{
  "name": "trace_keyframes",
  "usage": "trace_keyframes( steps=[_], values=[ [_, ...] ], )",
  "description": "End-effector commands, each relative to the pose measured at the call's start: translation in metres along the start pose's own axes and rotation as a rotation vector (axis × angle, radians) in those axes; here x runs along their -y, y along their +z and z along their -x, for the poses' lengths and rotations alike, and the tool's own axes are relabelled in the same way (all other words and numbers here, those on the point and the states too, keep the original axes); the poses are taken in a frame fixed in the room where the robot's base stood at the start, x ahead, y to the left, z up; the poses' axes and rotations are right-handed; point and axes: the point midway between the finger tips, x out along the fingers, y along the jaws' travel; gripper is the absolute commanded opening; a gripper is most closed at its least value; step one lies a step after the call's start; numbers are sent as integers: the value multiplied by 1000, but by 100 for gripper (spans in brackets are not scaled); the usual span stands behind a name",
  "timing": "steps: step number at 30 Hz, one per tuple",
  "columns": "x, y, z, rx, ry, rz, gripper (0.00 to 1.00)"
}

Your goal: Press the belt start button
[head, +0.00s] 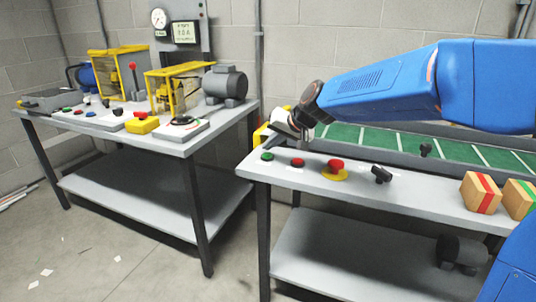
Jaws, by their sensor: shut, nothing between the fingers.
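A green push button (267,156) sits at the left end of the right-hand bench (318,183), in front of the green conveyor belt (345,136). A red push button (297,162) is just right of it, then a red mushroom button (335,166) on a yellow base. No label is readable on any of them. My gripper (286,128) is shut and empty, above and slightly behind the green and red buttons, apart from them. Its fingertips are small and partly hidden by the wrist.
A left bench (185,148) holds more buttons, yellow guards and a grey motor (226,83).

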Motion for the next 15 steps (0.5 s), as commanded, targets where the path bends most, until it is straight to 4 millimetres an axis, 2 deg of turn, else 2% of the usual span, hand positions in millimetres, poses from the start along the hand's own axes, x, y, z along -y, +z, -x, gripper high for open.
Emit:
trace_keyframes(
  steps=[7, 15],
  values=[
    [2, -2, 3, 0, -1, 1, 0],
    [14, -13, 18, -1, -2, 0, 0]
  ],
)
